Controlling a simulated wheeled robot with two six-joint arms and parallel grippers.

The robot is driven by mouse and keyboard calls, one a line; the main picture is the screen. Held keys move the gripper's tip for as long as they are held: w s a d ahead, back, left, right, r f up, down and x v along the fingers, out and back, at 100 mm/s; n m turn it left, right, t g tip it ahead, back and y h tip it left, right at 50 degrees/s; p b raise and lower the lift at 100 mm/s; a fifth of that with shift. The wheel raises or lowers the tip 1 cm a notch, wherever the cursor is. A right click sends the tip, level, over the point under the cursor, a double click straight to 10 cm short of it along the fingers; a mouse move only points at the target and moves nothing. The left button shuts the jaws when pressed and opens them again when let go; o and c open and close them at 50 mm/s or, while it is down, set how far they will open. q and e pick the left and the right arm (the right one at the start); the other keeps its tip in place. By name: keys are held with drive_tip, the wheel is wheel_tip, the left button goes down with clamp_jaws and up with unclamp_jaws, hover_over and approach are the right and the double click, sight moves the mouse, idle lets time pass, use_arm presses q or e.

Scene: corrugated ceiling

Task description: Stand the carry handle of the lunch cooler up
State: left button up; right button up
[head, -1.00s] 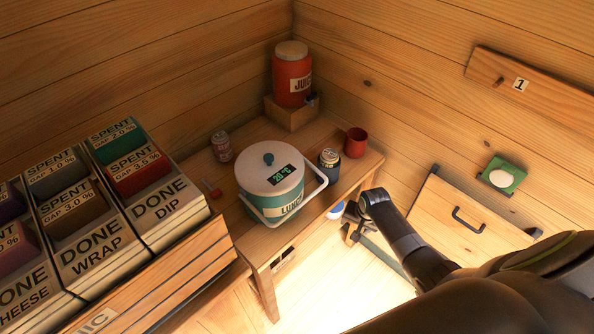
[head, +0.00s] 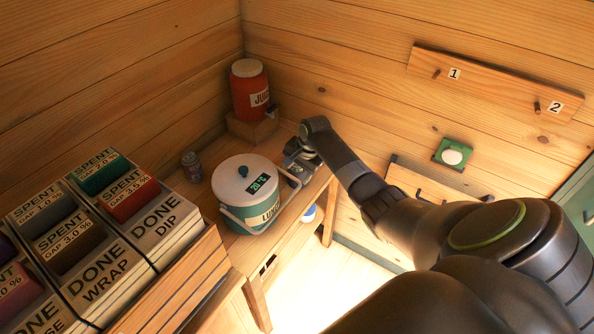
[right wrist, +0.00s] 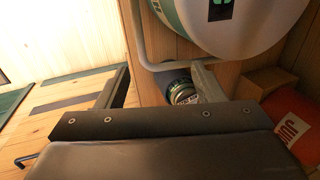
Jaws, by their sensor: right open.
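The lunch cooler (head: 235,182) stands on the wooden bench, with a white lid, teal knob and teal sides. Its pale carry handle (head: 259,232) is folded down, slanting across the front below the lid. In the right wrist view the handle (right wrist: 142,45) shows as a bent grey bar at the cooler's edge. My right gripper (head: 297,165) is beside the cooler's right side. In the wrist view its open fingers (right wrist: 160,82) point at the handle's bend, and I see no grip on it. My left gripper is not in view.
A small can (right wrist: 183,92) stands by one finger in the wrist view. A red juice jug (head: 260,90) is on a block behind. Another can (head: 191,166) stands left of the cooler. Labelled bins (head: 150,215) fill the left side.

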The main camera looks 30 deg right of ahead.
sight(297, 188)
drive_tip(key=shift+f+b, duration=0.75)
drive_tip(key=shift+f, duration=0.2)
drive_tip(key=shift+d+f+b, duration=0.1)
drive_tip(key=shift+f+b, duration=0.7)
drive_tip(key=shift+b, duration=0.1)
wheel_tip(297, 188, down, 2)
drive_tip(key=b, duration=0.3)
drive_tip(key=shift+f, duration=0.55)
drive_tip(key=shift+f+b, duration=0.75)
drive_tip(key=shift+f, duration=0.75)
drive_tip(key=c, duration=1.3)
drive_tip(key=shift+r, duration=0.15)
